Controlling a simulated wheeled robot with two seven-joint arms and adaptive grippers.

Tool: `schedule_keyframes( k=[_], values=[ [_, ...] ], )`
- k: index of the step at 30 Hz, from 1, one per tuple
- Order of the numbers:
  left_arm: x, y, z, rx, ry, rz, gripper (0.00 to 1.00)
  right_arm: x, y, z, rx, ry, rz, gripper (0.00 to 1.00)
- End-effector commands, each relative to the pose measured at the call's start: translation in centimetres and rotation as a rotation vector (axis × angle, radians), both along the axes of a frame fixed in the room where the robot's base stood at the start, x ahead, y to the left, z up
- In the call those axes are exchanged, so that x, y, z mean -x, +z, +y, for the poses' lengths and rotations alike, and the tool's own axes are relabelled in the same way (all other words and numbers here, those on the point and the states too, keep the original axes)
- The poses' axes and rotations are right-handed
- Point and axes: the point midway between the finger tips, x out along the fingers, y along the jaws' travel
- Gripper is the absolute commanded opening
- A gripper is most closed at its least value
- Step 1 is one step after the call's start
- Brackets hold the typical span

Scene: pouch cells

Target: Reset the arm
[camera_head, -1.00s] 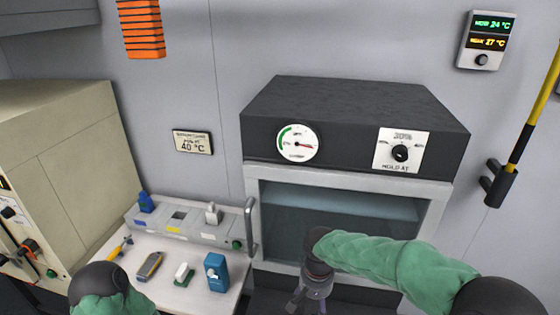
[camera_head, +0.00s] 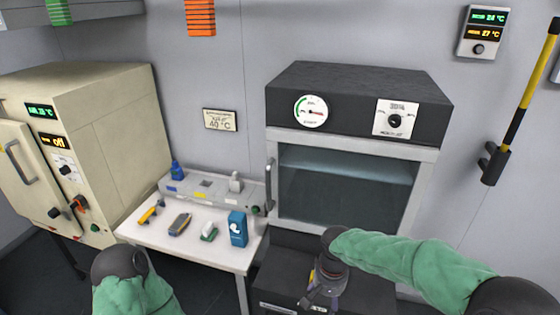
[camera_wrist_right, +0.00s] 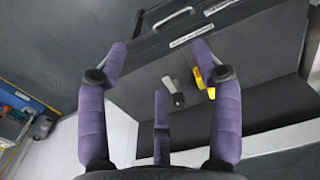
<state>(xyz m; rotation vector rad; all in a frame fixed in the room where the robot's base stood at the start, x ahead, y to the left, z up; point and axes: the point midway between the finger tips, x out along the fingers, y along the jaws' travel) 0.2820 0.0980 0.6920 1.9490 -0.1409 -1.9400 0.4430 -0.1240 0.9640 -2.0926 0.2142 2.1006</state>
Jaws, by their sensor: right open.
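My right arm comes in from the right in the head view. Its gripper (camera_head: 322,292) hangs pointing down in front of the dark cabinet below the glass-doored chamber (camera_head: 345,190).
A white table (camera_head: 190,246) at the left holds a blue box (camera_head: 238,229), several small tools and a grey rack (camera_head: 205,192). A beige oven (camera_head: 105,120) stands further left. A drawer handle (camera_wrist_right: 172,18) and a yellow item (camera_wrist_right: 203,76) show near the right gripper.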

Motion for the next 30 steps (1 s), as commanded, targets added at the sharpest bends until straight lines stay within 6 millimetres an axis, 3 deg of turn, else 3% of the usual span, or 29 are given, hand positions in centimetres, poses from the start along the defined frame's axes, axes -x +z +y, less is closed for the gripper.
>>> schedule_keyframes(
  k=[11, 17, 24, 30],
  values=[
    [-0.1, 0.0, 0.0, 0.0, 0.0, -0.001, 0.69, 0.9, -5.6, 1.2, -0.088, 0.048, 0.025, 0.65],
    [-0.1, 0.0, 0.0, 0.0, 0.001, -0.002, 0.69, 2.3, -10.2, 2.1, -0.165, 0.072, 0.036, 0.65],
    [-0.1, 0.0, 0.0, 0.0, 0.0, -0.001, 0.69, 6.3, -18.0, 3.2, -0.285, 0.075, 0.03, 0.65],
    [-0.1, 0.0, 0.0, 0.0, 0.001, -0.002, 0.69, 10.6, -23.3, 3.3, -0.337, 0.048, 0.001, 0.65]
  ],
)
